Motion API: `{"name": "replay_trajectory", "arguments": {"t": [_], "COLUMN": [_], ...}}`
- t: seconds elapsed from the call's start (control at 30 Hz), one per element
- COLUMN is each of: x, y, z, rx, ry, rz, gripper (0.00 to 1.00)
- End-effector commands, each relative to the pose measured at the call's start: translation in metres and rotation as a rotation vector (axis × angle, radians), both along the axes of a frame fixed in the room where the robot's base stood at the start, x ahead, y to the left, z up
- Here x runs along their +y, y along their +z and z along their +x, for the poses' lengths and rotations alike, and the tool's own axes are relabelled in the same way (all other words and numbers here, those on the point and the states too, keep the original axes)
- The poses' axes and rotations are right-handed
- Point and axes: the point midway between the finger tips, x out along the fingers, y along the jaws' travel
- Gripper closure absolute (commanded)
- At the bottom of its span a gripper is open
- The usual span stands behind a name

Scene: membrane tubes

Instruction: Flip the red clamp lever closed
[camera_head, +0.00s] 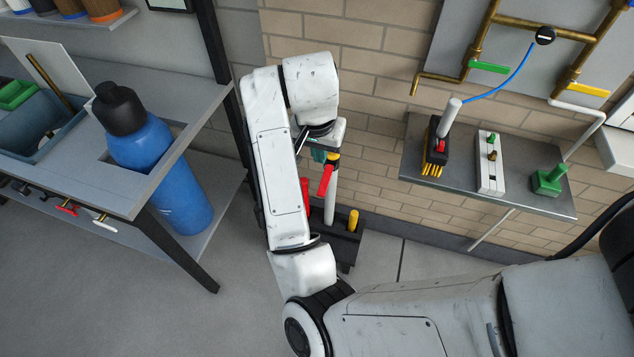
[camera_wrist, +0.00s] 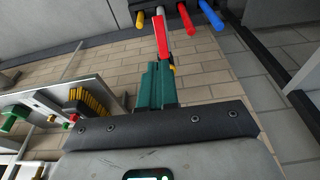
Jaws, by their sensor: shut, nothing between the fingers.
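A red lever (camera_head: 326,180) with a yellow piece at its upper end hangs beside a pale upright tube (camera_head: 333,200) in the head view. My gripper (camera_head: 318,154) has teal fingers, close above the lever and partly hidden by my arm. In the wrist view my gripper (camera_wrist: 160,70) is shut with nothing held. I cannot tell whether it touches the lever.
A dark rack (camera_head: 345,243) with coloured rods stands on the floor below. A wall shelf (camera_head: 465,185) with a brush and fittings is at right. A bench (camera_head: 150,185) with a blue bottle (camera_head: 160,165) is at left. Open floor (camera_head: 130,300) lies front left.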

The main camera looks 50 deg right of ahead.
Motion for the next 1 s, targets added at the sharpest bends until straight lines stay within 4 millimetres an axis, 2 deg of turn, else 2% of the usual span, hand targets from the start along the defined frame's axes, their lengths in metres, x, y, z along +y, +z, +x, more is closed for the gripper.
{"name": "replay_trajectory", "arguments": {"t": [0.23,0.37,0.7,1.0], "x": [0.0,-0.002,-0.014,-0.024], "y": [-0.001,-0.009,-0.068,-0.113], "z": [0.0,0.0,0.004,0.008], "rx": [0.0,0.0,0.001,0.004], "ry": [0.002,0.002,0.002,0.004], "rz": [-0.002,-0.003,-0.004,-0.001], "gripper": [1.0,1.0,1.0,1.0]}}
